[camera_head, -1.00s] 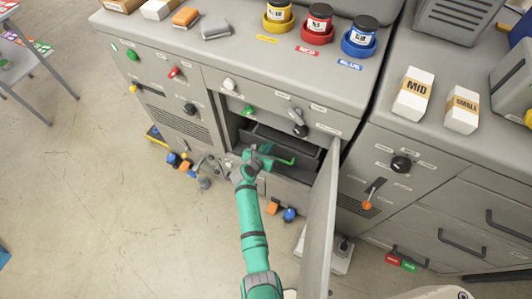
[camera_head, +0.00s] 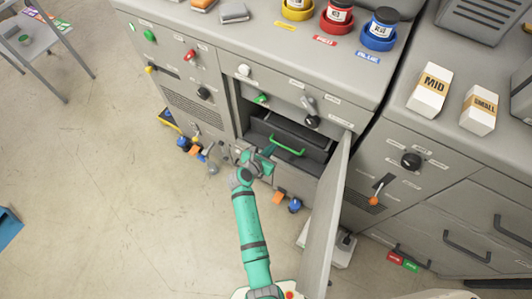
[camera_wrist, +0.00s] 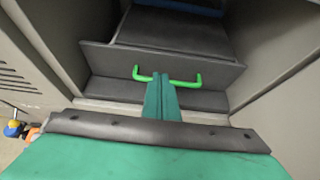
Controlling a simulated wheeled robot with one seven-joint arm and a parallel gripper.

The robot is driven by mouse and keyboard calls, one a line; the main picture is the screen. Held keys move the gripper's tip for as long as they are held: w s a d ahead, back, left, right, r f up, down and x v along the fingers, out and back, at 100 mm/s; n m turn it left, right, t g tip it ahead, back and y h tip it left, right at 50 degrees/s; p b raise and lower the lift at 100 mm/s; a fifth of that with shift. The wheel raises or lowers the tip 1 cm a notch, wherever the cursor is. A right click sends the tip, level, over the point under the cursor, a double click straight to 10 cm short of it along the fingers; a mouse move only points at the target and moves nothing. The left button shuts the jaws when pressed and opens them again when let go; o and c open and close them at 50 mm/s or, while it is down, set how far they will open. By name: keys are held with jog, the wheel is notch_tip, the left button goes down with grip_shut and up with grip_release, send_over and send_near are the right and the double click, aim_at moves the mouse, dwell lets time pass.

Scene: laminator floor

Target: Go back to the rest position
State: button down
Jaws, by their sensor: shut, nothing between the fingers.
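My gripper (camera_head: 268,151) is at the mouth of an open compartment in the grey cabinet, with its green fingers together and nothing between them. In the wrist view its fingertips (camera_wrist: 162,78) appear in front of the middle of a green handle (camera_wrist: 183,83); I cannot tell whether they touch it. The handle is fixed to a dark drawer (camera_wrist: 200,64) inside the compartment and also shows in the head view (camera_head: 286,146). The compartment door (camera_head: 328,222) stands open to the right of my arm.
Yellow, red (camera_head: 336,20) and blue (camera_head: 380,34) jars stand in coloured rings on the cabinet top. MID (camera_head: 430,90) and SMALL (camera_head: 478,110) boxes stand on the right counter. Knobs and levers stick out of the cabinet front. The floor at left (camera_head: 110,190) is mostly clear.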

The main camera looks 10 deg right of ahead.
jog(key=v, duration=0.4)
jog(key=shift+a, duration=0.5)
jog(key=shift+w, duration=0.1)
jog(key=s+a+m+t+y, duration=0.1)
jog(key=s+a+m+y, duration=0.1)
jog(key=s+m, duration=0.35)
jog(key=s+a+m+y, duration=0.2)
jog(key=s, duration=0.7)
jog(key=s+a+m+t+y, duration=0.1)
jog(key=s+a+m+y, duration=0.1)
jog(key=s+m, duration=0.35)
jog(key=s+a+r+m+t+y, duration=0.1)
jog(key=s+r+m+t, duration=0.3)
jog(key=s+r+m, duration=1.1)
jog(key=s+r, duration=0.3)
jog(key=r, duration=0.3)
jog(key=shift+y, duration=0.3)
